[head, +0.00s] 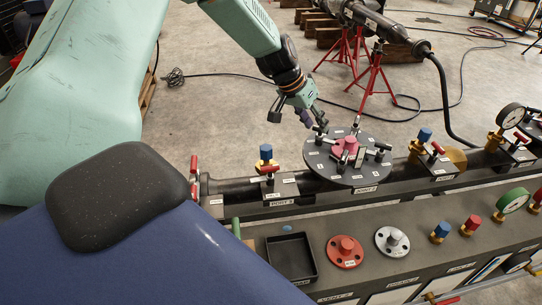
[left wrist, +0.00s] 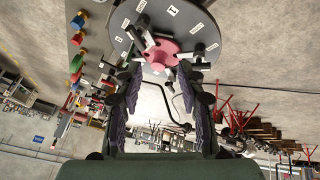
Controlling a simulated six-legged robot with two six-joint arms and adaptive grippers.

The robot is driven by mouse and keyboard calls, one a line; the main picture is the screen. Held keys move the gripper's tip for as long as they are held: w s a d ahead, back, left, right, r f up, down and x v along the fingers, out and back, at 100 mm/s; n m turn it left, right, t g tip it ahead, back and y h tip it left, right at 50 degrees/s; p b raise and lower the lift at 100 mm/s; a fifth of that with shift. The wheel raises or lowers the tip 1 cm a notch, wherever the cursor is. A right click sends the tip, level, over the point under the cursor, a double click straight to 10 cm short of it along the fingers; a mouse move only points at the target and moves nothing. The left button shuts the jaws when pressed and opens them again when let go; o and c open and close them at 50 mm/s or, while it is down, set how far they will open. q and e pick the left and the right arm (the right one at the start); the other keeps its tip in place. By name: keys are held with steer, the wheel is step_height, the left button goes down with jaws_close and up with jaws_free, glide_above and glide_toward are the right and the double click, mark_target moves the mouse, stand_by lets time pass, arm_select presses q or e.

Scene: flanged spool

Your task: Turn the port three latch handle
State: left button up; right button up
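A dark round flange disc (head: 318,160) with small white labels is mounted on the long dark spool. A pink hub (head: 345,145) sits at its middle, with several black and grey latch handles (head: 381,154) around it. The label text is too small to tell surely which belongs to port three. My left gripper (head: 300,116) is above the disc's far left edge, empty, with fingers apart. In the left wrist view the open fingers (left wrist: 161,72) point toward the disc (left wrist: 198,18) and its pink hub (left wrist: 160,53). No handle is clearly between the fingers. My right gripper is not in view.
Blue-topped valves with red handles stand left (head: 266,156) and right (head: 425,136) of the disc. A panel in front holds a black tray (head: 291,258), a red flange (head: 345,251) and a grey flange (head: 392,241). Red stands (head: 374,88) and cables are on the floor behind.

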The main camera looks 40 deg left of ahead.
arm_select(q)
steer(key=w+r+n+t+b, duration=0.2)
steer(key=w+r+n+t, duration=0.15)
steer(key=n, duration=0.35)
steer(key=n+g+y+b, duration=0.3)
steer(key=n+g+y, duration=0.35)
steer(key=n, duration=1.55)
glide_toward(270, 168)
steer(key=w+a+g+h, duration=0.1)
steer(key=a+h, duration=0.1)
steer(key=f, duration=0.2)
steer(key=f+b, duration=0.1)
steer(key=f, duration=0.2)
steer(key=w+a+f, duration=0.1)
steer(key=f, duration=0.1)
steer(key=shift+f, duration=0.3)
steer(key=shift+c, duration=0.2)
steer(key=shift+a, duration=0.1)
jaws_close()
